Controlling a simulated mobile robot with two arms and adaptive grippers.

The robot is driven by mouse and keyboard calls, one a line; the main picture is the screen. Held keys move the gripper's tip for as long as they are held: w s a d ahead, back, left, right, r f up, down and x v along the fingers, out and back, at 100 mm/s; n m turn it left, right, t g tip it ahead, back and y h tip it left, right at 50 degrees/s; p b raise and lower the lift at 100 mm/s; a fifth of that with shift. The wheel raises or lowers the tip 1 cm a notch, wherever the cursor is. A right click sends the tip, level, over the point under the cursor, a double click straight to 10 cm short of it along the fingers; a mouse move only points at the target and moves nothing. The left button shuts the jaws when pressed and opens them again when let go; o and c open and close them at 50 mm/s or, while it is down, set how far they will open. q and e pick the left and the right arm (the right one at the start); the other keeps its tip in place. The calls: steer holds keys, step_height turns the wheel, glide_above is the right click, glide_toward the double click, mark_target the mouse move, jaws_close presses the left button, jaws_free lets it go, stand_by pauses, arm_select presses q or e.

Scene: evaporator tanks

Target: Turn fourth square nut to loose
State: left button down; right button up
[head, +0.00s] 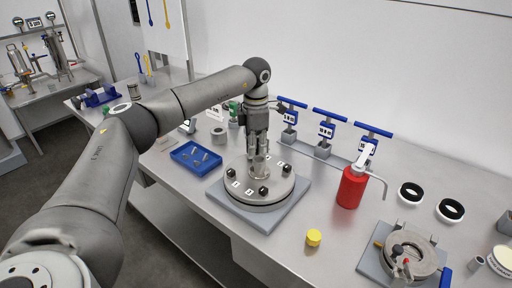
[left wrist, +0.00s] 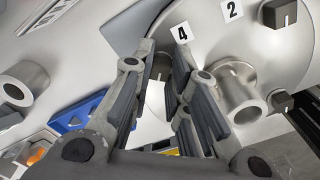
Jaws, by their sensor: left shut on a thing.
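The round metal flange lid (head: 258,203) sits on a square grey plate on the bench, with a short pipe stub in its middle. Black square nuts stand around its rim, one at the front (head: 263,190). Number labels lie beside them; label 4 (left wrist: 182,33) is close by my left fingertips in the left wrist view. My left gripper (head: 258,152) points down over the far side of the lid, shut on the fourth square nut, which its fingers mostly hide. The pipe stub (left wrist: 238,95) stands right of the fingers in the left wrist view. My right gripper is not in view.
A blue tray (head: 196,158) with metal parts lies left of the lid. Blue-handled tools on stands (head: 330,116) stand behind. A red bottle (head: 352,188), a yellow cap (head: 314,238) and a clamp fixture (head: 412,252) are to the right.

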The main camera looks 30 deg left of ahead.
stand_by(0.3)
arm_select(q)
steer(key=shift+r+n+p, duration=0.1)
steer(key=shift+n+p, duration=0.5)
steer(key=shift+n, duration=0.5)
steer(key=n+p, duration=0.1)
steer(key=n, duration=0.2)
steer(key=shift+n+p, duration=0.3)
steer(key=shift+n, duration=0.4)
steer(key=c, duration=1.4)
jaws_free()
step_height(320, 180, up, 12)
steer(key=shift+f, duration=0.1)
